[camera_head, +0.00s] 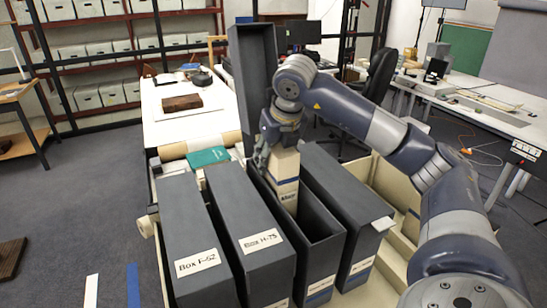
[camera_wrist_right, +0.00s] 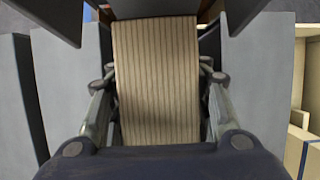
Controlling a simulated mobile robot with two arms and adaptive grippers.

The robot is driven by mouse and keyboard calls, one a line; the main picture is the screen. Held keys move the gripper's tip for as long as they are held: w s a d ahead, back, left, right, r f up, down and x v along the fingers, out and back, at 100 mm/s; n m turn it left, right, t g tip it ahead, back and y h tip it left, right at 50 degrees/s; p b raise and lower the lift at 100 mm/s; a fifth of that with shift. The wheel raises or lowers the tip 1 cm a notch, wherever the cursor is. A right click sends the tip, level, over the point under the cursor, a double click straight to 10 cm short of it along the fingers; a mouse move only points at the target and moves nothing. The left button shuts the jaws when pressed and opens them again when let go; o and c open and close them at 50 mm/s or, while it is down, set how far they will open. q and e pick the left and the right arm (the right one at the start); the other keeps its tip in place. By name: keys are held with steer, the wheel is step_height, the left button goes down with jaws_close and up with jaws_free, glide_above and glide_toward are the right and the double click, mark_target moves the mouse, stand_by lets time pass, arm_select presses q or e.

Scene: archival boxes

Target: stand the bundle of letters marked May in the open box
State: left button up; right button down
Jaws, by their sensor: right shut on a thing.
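In the wrist view, the striped sheet edges of the bundle (camera_wrist_right: 157,80) show between the two fingers of the gripper (camera_wrist_right: 157,66). The bundle stands about upright at the far end of the open box (camera_head: 322,262), with its lower end within the opening. Its bottom is hidden by the box wall. The raised dark lid (camera_head: 250,85) stands behind the gripper. My left gripper is out of view.
Closed grey boxes, Box F-52 (camera_head: 190,235) and Box H-73 (camera_head: 245,215), stand close on the left. Another grey box (camera_head: 345,195) stands close on the right. A cream tray (camera_head: 375,283) holds them. A teal book (camera_head: 208,156) lies behind. The open box's near part is empty.

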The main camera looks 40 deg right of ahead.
steer(key=shift+r, duration=0.1)
steer(key=c, duration=0.8)
jaws_free()
steer(key=shift+o, duration=0.2)
steer(key=shift+r+p, duration=2.6)
steer(key=shift+r, duration=0.4)
steer(key=shift+a+f, duration=0.1)
steer(key=shift+f, duration=0.05)
